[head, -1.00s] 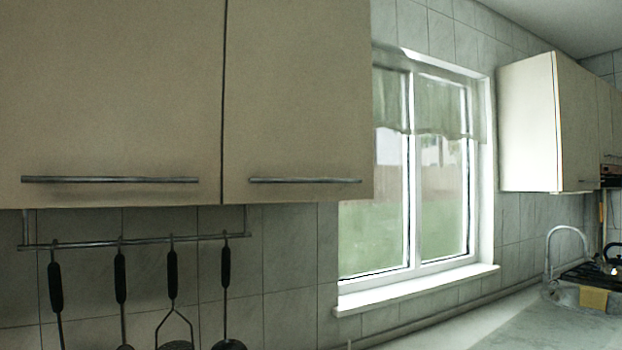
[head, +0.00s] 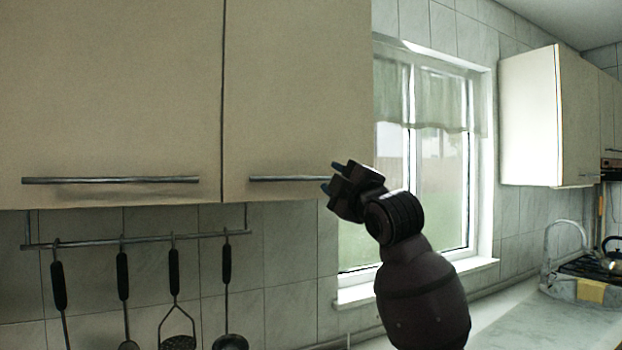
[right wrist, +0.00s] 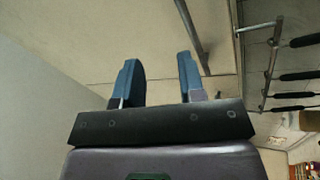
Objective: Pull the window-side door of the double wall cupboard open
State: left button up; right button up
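The double wall cupboard (head: 110,90) fills the upper left of the head view, both doors shut. Its window-side door (head: 300,80) is the right one, with a thin horizontal bar handle (head: 285,178) low on it. My right gripper (head: 331,176) is open and empty, its fingertips by the handle's window-side end, which it partly hides. In the right wrist view, the handle (right wrist: 190,33) runs down past the right finger, outside the gap between the two blue fingers (right wrist: 158,72). I cannot tell whether they touch. My left gripper is not in view.
A rail (head: 140,240) with several hanging utensils runs under the cupboard. The window (head: 430,170) is right of the cupboard, behind my right arm. Another wall cupboard (head: 530,120) hangs beyond it.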

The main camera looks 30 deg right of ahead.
aim_at(312, 179)
jog(key=w+n+p, duration=0.1)
jog(key=w, duration=0.2)
jog(key=w+n+g+p, duration=0.1)
jog(key=w, duration=0.3)
jog(key=w+n+p, duration=0.1)
jog(key=w, duration=0.3)
jog(key=shift+d+n+g, duration=0.25)
jog(key=shift+n+g, duration=0.05)
grip_shut()
